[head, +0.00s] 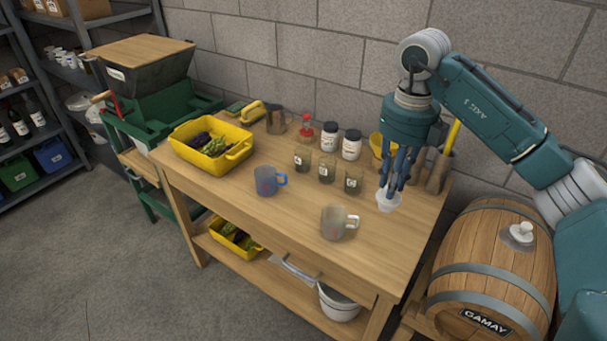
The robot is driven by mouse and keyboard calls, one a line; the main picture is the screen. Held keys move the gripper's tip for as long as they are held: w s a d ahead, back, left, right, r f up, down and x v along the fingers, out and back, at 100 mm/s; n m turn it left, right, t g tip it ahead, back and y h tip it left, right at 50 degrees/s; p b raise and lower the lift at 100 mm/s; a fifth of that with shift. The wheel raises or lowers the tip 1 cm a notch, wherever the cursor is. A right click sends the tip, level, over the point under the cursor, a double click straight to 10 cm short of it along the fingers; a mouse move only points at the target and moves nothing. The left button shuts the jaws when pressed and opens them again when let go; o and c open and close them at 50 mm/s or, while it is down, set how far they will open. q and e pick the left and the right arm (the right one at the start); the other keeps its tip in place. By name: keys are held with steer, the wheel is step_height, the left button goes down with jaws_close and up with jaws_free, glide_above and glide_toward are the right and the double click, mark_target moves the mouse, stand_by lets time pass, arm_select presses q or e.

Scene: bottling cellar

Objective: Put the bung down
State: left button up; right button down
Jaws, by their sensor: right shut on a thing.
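My right gripper (391,186) points down over the right end of the wooden table (290,215). Its fingers are shut on a small whitish, tapered bung (388,203). The bung's lower end is close to the tabletop; whether it touches the wood I cannot tell. The fingers hide part of its top. My left gripper is not in view.
A clear mug (334,223) and a blue-handled mug (267,181) stand left of the bung. Several jars line the back, with a tool holder (440,172) behind the gripper. A barrel (495,265) with a white stopper (521,233) lies right of the table.

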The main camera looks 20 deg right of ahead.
mark_target(386, 210)
steer(key=shift+f, duration=0.2)
step_height(386, 210, down, 8)
steer(key=shift+s+f+b, duration=0.1)
steer(key=shift+b, duration=0.5)
step_height(386, 210, down, 11)
steer(key=shift+f+p, duration=0.1)
steer(key=shift+p, duration=1.15)
steer(key=shift+f, duration=0.1)
